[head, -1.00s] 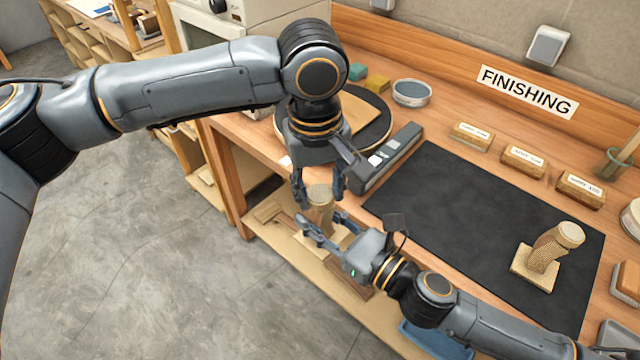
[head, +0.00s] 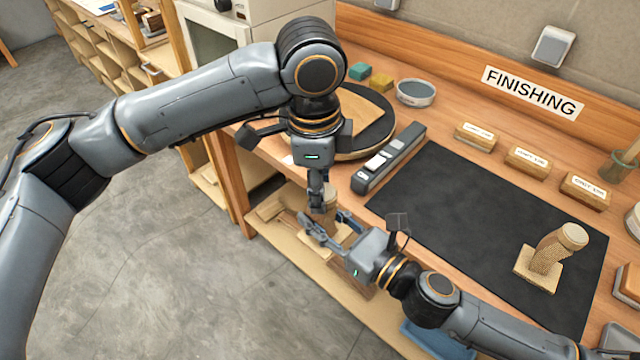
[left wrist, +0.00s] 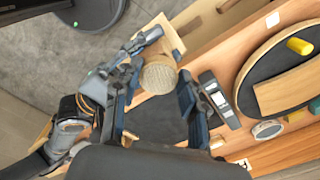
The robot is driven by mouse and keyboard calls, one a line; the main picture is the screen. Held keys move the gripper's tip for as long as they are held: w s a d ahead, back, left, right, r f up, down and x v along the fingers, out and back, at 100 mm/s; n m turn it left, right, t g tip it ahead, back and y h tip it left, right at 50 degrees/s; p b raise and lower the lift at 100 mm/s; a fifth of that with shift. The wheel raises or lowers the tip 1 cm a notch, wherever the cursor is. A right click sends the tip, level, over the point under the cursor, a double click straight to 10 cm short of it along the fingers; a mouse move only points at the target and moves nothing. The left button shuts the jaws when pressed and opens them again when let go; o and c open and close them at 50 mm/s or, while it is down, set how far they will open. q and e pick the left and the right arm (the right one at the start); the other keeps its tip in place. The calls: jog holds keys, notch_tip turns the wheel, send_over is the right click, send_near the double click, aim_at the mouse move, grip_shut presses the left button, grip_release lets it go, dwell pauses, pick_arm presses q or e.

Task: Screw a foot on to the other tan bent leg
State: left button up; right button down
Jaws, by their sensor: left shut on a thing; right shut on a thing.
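One tan bent leg (head: 332,208) stands upright off the table's front edge, with its square plate (head: 345,234) at the bottom. My right gripper (head: 328,226) is shut on this leg from the side. My left gripper (head: 318,203) points down and is shut around the round foot at its top. The foot's textured round face (left wrist: 159,77) shows between the left fingers in the left wrist view. How far the foot is seated is hidden. The other bent leg (head: 547,252) stands on the black mat with a round foot (head: 573,236) on top.
The black mat (head: 460,215) is mostly clear. A grey bar-shaped tool (head: 390,158), a round turntable (head: 385,135) with a bent tan piece, a round dish (head: 416,92) and several labelled blocks (head: 527,161) stand around it. A lower shelf (head: 300,255) lies below the held leg.

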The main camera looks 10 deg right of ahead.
pick_arm(q)
jog(key=m, duration=0.4)
jog(key=shift+w, duration=0.15)
jog(key=m, duration=0.4)
jog(key=shift+d, duration=0.1)
jog(key=m, duration=0.6)
jog(key=shift+w+d+m, duration=0.1)
jog(key=shift+m, duration=0.3)
jog(key=m, duration=0.6)
jog(key=shift+d, duration=0.15)
jog(key=m, duration=0.8)
jog(key=shift+d, duration=0.1)
jog(key=o, duration=0.8)
jog(key=shift+s, duration=0.2)
jog(key=shift+o, duration=0.2)
